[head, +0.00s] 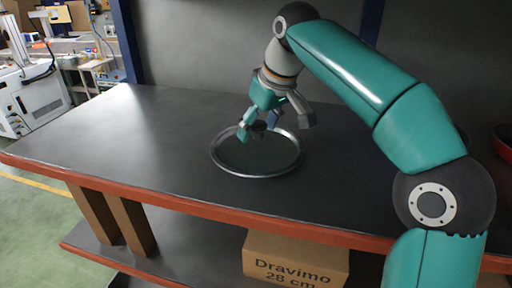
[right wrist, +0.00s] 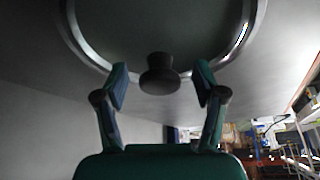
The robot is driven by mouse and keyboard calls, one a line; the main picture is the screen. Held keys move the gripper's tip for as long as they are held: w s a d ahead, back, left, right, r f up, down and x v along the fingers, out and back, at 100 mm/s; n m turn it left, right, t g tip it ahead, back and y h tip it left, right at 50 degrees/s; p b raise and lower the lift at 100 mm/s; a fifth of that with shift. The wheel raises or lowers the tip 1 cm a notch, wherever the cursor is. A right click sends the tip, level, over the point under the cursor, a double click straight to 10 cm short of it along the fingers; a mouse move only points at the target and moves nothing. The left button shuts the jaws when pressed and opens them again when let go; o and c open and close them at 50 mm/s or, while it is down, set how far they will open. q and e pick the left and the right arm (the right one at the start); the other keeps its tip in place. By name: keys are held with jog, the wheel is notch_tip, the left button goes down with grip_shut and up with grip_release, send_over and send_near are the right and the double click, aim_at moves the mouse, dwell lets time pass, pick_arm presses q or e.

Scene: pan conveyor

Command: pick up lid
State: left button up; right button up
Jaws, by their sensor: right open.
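The lid (head: 258,157) lies flat on the dark shelf top, a round glass disc with a shiny metal rim and a dark knob (head: 259,127) at its centre. My right gripper (head: 259,133) is directly over the lid, its fingers around the knob in the head view. In the right wrist view the knob (right wrist: 159,73) shows between the two open fingertips (right wrist: 160,80), with a gap on each side. The rim (right wrist: 92,53) arches behind it. My left gripper does not show in either view.
The dark shelf top (head: 130,125) has an orange-red front edge and is clear left of the lid. A red pan (head: 503,140) stands at the far right, partly cut off. A cardboard box (head: 295,262) sits on the lower shelf. A dark wall is behind.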

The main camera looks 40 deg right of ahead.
grip_shut()
dwell(0.4)
jog(key=shift+r, duration=0.15)
